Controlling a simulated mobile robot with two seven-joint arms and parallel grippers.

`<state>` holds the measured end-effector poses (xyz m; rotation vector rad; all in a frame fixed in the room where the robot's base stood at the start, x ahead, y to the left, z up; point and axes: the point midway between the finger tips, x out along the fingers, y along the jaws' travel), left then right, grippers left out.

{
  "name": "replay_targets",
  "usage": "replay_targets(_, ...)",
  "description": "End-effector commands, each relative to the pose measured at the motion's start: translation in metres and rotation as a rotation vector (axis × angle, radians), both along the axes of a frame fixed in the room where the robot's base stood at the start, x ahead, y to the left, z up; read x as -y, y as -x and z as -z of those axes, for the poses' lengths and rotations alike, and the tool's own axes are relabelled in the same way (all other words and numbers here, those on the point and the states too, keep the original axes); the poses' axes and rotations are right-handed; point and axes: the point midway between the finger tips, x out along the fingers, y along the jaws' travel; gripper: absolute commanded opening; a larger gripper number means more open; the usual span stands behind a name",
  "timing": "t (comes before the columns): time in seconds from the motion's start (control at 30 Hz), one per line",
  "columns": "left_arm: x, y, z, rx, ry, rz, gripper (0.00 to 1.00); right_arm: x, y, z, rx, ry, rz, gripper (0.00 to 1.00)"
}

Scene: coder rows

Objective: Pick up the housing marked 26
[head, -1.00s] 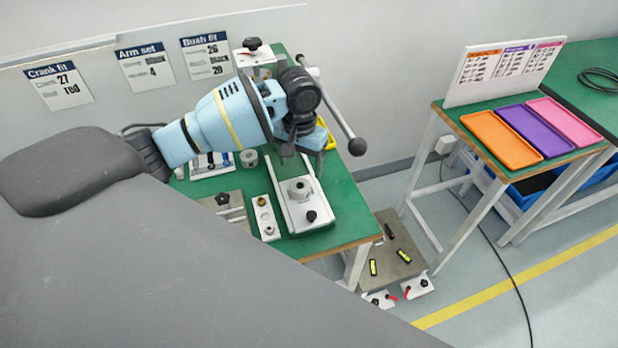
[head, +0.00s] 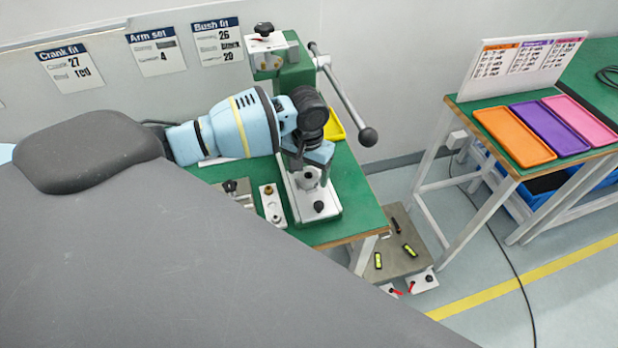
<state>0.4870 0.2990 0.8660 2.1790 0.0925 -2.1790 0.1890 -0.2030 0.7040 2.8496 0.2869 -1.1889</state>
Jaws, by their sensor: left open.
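My left gripper (head: 308,164) is open, just above the white fixture (head: 318,208) on the green bench. A grey round part (head: 308,179) sits on that fixture, right under and partly behind the fingers. I cannot read any number on it, so I cannot tell whether it is the housing marked 26. I cannot tell whether the fingers are around it or only above it. The wall card titled "Bush fit" (head: 218,42) shows 26 on a line. My right gripper is not in view.
A green press with a long lever (head: 345,95) stands close behind the gripper. A narrow white plate with small parts (head: 272,205) lies left of the fixture. A yellow tray (head: 334,127) is behind. A side table holds orange (head: 514,137), purple and pink trays.

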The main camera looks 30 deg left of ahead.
Motion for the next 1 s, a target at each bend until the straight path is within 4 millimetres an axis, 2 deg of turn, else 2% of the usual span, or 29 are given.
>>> replay_targets(0.1,0.0001,0.0001,0.0072,0.0,0.0,0.0,0.72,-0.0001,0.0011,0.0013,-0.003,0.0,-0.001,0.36)
replay_targets(0.33,0.0003,-0.0001,0.0068,0.001,0.001,0.0,0.71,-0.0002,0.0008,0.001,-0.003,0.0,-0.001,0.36)
replay_targets(0.73,0.0003,-0.0001,0.0066,0.001,0.001,0.0,0.2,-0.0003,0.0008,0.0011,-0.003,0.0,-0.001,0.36)
replay_targets(1.0,0.0003,-0.0005,0.0049,0.002,0.001,0.0,0.19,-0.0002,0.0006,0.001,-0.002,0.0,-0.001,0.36)
